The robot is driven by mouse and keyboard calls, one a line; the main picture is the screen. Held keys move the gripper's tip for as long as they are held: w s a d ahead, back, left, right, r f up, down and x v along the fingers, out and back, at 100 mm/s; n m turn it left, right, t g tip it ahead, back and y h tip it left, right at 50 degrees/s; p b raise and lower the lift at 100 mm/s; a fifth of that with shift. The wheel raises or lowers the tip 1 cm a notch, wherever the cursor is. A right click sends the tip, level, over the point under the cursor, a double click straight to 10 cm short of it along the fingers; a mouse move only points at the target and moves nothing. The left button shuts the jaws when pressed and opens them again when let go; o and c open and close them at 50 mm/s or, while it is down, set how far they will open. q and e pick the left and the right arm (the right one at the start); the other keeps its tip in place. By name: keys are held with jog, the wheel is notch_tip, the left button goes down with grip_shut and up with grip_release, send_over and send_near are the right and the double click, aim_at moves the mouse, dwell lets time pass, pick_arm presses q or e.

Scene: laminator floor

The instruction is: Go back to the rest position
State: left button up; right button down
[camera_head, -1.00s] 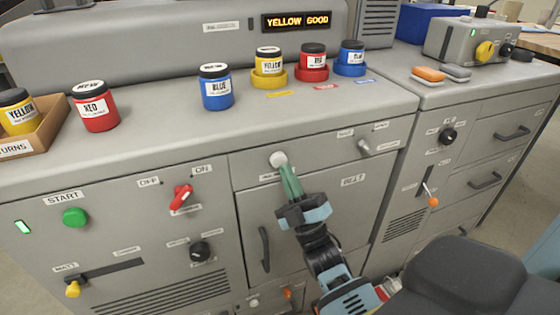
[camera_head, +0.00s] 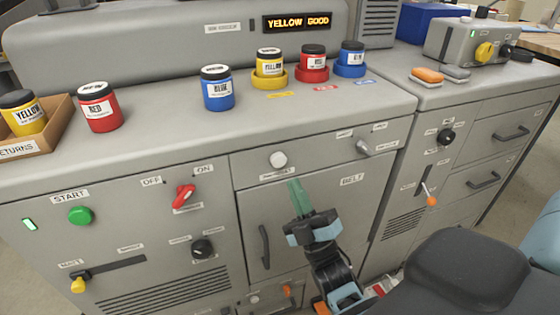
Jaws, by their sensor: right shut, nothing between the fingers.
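My right gripper (camera_head: 301,198) is in front of the machine's lower panel, its green fingers together and empty. The fingertips are just below and to the right of the round white knob (camera_head: 278,160), apart from it. The door marked BELT (camera_head: 345,205) is behind the gripper. My left gripper is not in view.
On the counter stand a red jar (camera_head: 98,107), a blue jar (camera_head: 216,88) and a box (camera_head: 52,137) holding a yellow jar (camera_head: 22,113). Yellow (camera_head: 270,62), red (camera_head: 313,63) and blue (camera_head: 351,58) jars sit in coloured holders. The sign reads YELLOW GOOD (camera_head: 297,22).

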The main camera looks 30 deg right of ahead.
dwell(0.7)
jog(key=s+a+f+m+g+y+p, duration=0.1)
jog(key=s+a+f+m+g+p, duration=0.2)
jog(key=s+f+g, duration=0.65)
jog(key=s+a+f+m+g+y+p, duration=0.1)
jog(key=s+a+f+m+g+p, duration=0.15)
jog(key=s+f+m+g, duration=0.7)
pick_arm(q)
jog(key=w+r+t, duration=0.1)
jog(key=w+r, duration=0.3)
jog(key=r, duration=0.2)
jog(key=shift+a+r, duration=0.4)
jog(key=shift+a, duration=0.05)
pick_arm(e)
jog(key=s+a+f+n+y, duration=0.1)
jog(key=s+a+f+n, duration=0.1)
jog(key=s+f, duration=0.6)
jog(key=shift+s+a+f+t, duration=0.25)
jog(key=shift+s+a+t, duration=0.15)
jog(key=shift+a, duration=0.5)
jog(key=shift+n, duration=0.25)
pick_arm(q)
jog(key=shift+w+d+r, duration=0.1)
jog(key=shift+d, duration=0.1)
pick_arm(e)
jog(key=shift+w, duration=0.1)
